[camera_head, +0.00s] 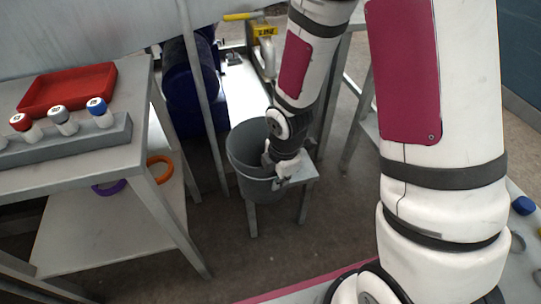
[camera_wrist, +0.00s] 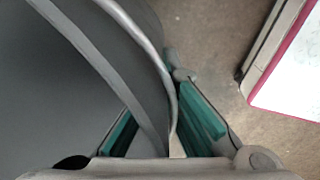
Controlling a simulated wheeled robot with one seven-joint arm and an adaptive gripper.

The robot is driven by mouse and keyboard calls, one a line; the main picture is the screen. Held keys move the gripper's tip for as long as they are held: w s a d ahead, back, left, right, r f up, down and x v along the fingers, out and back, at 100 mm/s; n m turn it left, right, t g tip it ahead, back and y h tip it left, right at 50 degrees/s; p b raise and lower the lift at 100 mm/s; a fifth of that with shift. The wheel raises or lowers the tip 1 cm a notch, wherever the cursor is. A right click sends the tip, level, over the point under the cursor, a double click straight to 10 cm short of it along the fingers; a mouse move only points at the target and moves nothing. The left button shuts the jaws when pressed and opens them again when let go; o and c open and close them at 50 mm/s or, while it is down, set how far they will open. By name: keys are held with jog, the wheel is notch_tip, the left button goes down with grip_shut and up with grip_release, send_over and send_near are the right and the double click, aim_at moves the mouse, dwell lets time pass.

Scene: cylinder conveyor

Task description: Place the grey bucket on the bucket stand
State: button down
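The grey bucket (camera_head: 246,158) stands upright in the middle of the head view, with its underside at the top of the small grey bucket stand (camera_head: 313,173). Whether it rests fully on the stand is hard to tell. My gripper (camera_head: 281,170) is at the bucket's right rim, pointing down. In the wrist view, the bucket (camera_wrist: 45,100) fills the left side, and its rim runs between my two teal finger pads (camera_wrist: 160,125). The pads are spread apart, one on each side of the rim, with a gap visible. The bucket covers much of the stand top.
A grey table (camera_head: 140,110) at left holds a red tray (camera_head: 68,88) and a rack (camera_head: 75,140) of capped bottles. Orange (camera_head: 160,169) and purple rings lie on its lower shelf. A dark blue cylinder (camera_head: 190,75) is behind the bucket. Floor in front is clear.

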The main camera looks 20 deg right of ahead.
jog(key=shift+w+f, duration=0.2)
jog(key=shift+w, duration=0.2)
jog(key=w+d+f+b, duration=0.2)
jog(key=w+d, duration=0.1)
jog(key=w, duration=0.4)
jog(key=w+d+f+b, duration=0.2)
jog(key=w+d, duration=0.1)
jog(key=w, duration=0.3)
jog(key=shift+w+d+f+b, duration=0.25)
jog(key=shift+w+f+b, duration=0.15)
jog(key=shift+f, duration=0.1)
jog(key=c, duration=1.8)
grip_release()
